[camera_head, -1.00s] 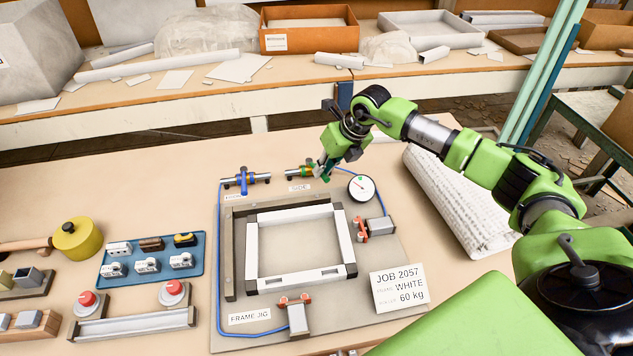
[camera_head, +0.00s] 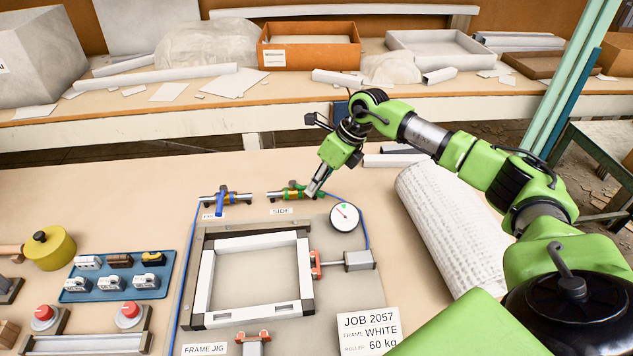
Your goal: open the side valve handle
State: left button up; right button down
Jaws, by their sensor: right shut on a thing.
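The side valve (camera_head: 288,193) is a short pipe fitting with a green handle, behind the plate marked SIDE (camera_head: 282,211). The green handle now lies roughly along the pipe. My right gripper (camera_head: 316,192) reaches down at the handle's right end and is shut on it; the fingers partly hide the contact. A second valve with a blue handle (camera_head: 220,199) is to the left, its handle across its pipe. The round gauge (camera_head: 344,216) is at the right. The side cylinder (camera_head: 357,261) has its rod out, with red pads at the white frame (camera_head: 206,282). My left gripper is not seen.
The frame jig board (camera_head: 340,292) carries blue hoses and a job card (camera_head: 367,330). A blue tray (camera_head: 118,276) of small parts and red buttons are at the left. A wrapped white roll (camera_head: 455,230) lies at the right. Bare table surrounds the valves.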

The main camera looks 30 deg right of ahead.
jog(key=shift+d, duration=0.1)
jog(key=c, duration=2.1)
grip_release()
jog(key=shift+r, duration=0.15)
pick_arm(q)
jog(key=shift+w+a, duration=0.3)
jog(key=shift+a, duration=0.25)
pick_arm(e)
jog(key=v, duration=1.1)
jog(key=shift+s+d+r, duration=0.1)
jog(key=shift+s+r, duration=0.05)
jog(key=shift+r, duration=0.2)
